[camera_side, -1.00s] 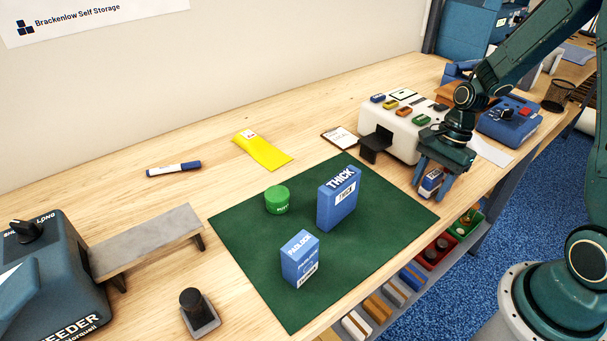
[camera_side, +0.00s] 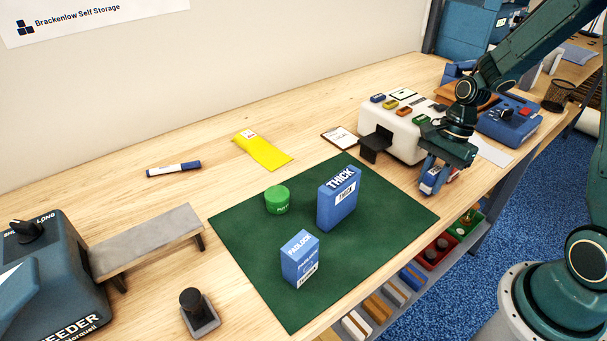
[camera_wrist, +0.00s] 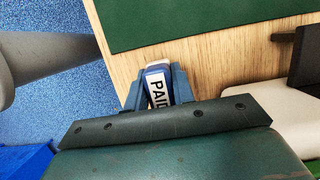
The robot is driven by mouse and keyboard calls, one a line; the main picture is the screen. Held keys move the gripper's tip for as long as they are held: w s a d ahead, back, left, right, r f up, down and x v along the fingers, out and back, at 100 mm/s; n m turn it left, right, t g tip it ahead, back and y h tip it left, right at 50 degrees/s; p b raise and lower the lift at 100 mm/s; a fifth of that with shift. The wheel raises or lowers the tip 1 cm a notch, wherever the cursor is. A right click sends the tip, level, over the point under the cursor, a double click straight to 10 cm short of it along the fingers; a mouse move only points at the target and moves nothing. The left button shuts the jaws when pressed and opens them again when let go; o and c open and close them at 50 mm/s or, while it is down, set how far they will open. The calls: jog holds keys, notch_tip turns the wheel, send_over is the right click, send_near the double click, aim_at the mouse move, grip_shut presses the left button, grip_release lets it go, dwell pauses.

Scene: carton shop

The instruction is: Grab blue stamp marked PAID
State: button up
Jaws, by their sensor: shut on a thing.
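The blue stamp (camera_wrist: 157,87) has a white label reading PAID in the wrist view. My gripper (camera_wrist: 155,92) is shut on it, with a finger on either side. In the side view my gripper (camera_side: 436,180) is at the right of the bench, near its front edge and beside the white machine. The stamp (camera_side: 428,186) shows only partly between the fingers there. I cannot tell whether the stamp is touching the bench or lifted off it.
A green mat (camera_side: 360,241) holds a blue THICK box (camera_side: 337,205), a blue PADLOCK box (camera_side: 300,261) and a green PUTTY tub (camera_side: 277,200). The white machine (camera_side: 397,141) with a black ledge (camera_side: 374,148) stands close beside my gripper. Bins (camera_side: 437,253) sit below the front edge.

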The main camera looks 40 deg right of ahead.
aim_at(434, 171)
notch_tip(434, 171, up, 19)
dwell(0.5)
jog(key=shift+w, duration=0.1)
dwell(0.5)
